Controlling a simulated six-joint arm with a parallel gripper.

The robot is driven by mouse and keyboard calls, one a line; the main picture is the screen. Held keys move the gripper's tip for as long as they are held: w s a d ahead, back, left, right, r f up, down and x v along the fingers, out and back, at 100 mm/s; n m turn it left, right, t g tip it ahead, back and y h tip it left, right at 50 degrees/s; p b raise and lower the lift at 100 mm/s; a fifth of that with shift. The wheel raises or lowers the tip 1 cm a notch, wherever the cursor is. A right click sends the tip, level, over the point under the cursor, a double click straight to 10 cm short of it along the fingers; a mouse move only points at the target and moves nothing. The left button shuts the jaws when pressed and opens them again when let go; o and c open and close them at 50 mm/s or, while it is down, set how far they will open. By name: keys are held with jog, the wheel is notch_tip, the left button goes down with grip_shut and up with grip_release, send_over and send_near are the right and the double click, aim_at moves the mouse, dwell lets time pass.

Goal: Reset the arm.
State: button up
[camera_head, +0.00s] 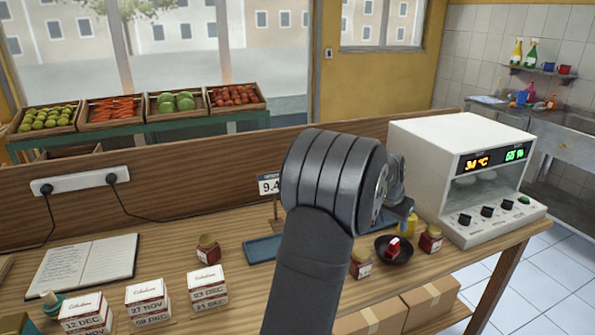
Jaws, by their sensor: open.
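My dark grey arm rises through the middle of the view, its large rounded joint in front of the table. My gripper (402,209) shows only in part behind that joint, above the right part of the wooden table (178,262). It is open, and I see nothing held in it. Its fingertips are mostly hidden. Below it are a dark bowl (402,254) with a small red and white thing in it, a yellow item (412,226) and a red jar (431,239). I cannot tell how far above them it is.
A white oven-like device (440,150) stands at the right. Another jar (361,264) is beside my arm; a jar (208,249), several dated boxes (147,301) and an open notebook (85,265) are left. A blue tray (262,248) is partly hidden. A wooden back panel (180,186) borders the table.

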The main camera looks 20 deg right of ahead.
aim_at(395, 241)
jog(key=x, duration=1.1)
jog(key=shift+d+f, duration=0.1)
notch_tip(395, 241, up, 2)
jog(key=shift+r, duration=0.9)
